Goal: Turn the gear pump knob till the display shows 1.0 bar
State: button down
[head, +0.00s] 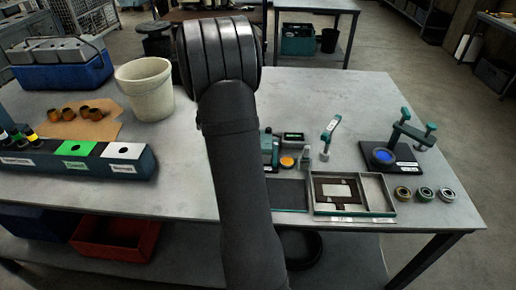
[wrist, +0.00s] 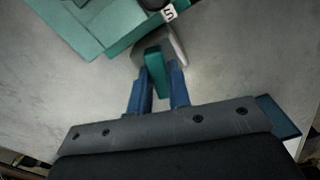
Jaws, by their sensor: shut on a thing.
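In the wrist view, my gripper (wrist: 158,73) has its two blue fingers closed on a teal bar-shaped knob (wrist: 153,68). A pale grey rounded part (wrist: 175,48) lies just beyond it, beside a teal housing (wrist: 112,25). In the head view, a teal unit, apparently the gear pump (head: 267,143), stands partly behind my arm. A small dark display (head: 293,137) with a green face is beside it; its reading is too small to make out. My gripper is hidden behind my arm in the head view.
An orange disc (head: 287,162) and a teal-and-grey lever piece (head: 328,138) stand near the pump. In front is a compartmented tray (head: 378,192). At right are a teal fixture (head: 408,132) and several bearing rings (head: 424,194). A white bucket (head: 146,90) stands left of my arm.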

jog(key=shift+m, duration=1.3)
jog(key=m, duration=0.2)
jog(key=shift+m, duration=1.3)
jog(key=m, duration=0.2)
jog(key=shift+m, duration=0.3)
jog(key=c, duration=1.4)
grip_release()
jog(key=shift+o, duration=0.2)
jog(key=shift+r, duration=2.75)
